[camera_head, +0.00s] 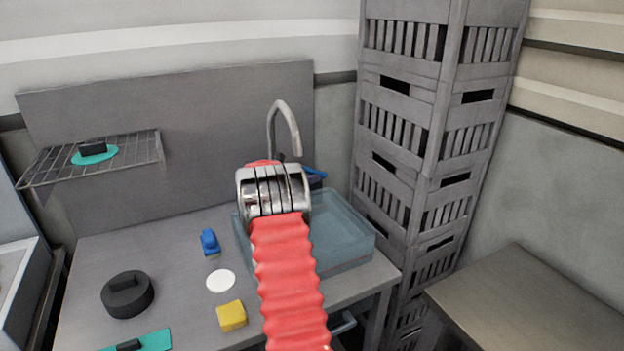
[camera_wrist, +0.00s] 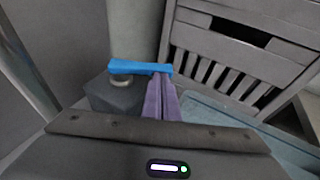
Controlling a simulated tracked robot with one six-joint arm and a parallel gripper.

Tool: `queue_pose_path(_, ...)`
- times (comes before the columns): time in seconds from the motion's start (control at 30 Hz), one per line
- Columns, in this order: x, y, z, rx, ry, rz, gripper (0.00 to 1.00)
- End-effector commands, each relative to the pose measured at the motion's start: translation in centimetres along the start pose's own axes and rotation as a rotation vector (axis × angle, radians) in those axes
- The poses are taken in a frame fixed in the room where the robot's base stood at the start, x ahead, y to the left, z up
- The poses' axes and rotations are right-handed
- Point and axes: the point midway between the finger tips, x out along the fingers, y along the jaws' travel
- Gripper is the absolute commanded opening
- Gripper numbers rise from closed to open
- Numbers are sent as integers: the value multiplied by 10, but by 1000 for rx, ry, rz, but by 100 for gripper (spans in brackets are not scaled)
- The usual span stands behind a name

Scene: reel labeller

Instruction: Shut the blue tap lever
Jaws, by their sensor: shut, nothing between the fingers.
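The blue tap lever (camera_wrist: 138,67) lies crosswise in the wrist view, above a round metal stub on a dark grey block (camera_wrist: 112,95). In the head view a small part of the lever (camera_head: 316,172) shows just right of my silver wrist. My gripper (camera_wrist: 162,77) is shut and empty, its purple fingers together. The fingertips meet the lever's right end in the wrist view; I cannot tell whether they touch it. In the head view my wrist hides most of the gripper and the tap's base. The curved grey tap spout (camera_head: 283,112) rises behind.
A blue-grey basin (camera_head: 350,262) lies below and right of my wrist. Stacked grey crates (camera_head: 393,125) stand close on the right. The worktop (camera_head: 185,262) holds a blue object (camera_head: 210,242), a white disc (camera_head: 221,281), a yellow block (camera_head: 232,316) and a black round object (camera_head: 127,294).

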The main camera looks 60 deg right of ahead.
Motion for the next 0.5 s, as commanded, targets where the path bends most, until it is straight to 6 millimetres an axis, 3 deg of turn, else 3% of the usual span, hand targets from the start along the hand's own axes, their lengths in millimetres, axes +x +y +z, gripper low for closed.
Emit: queue_pose_path(0.5,-3,5,0,-3,-1,8,0)
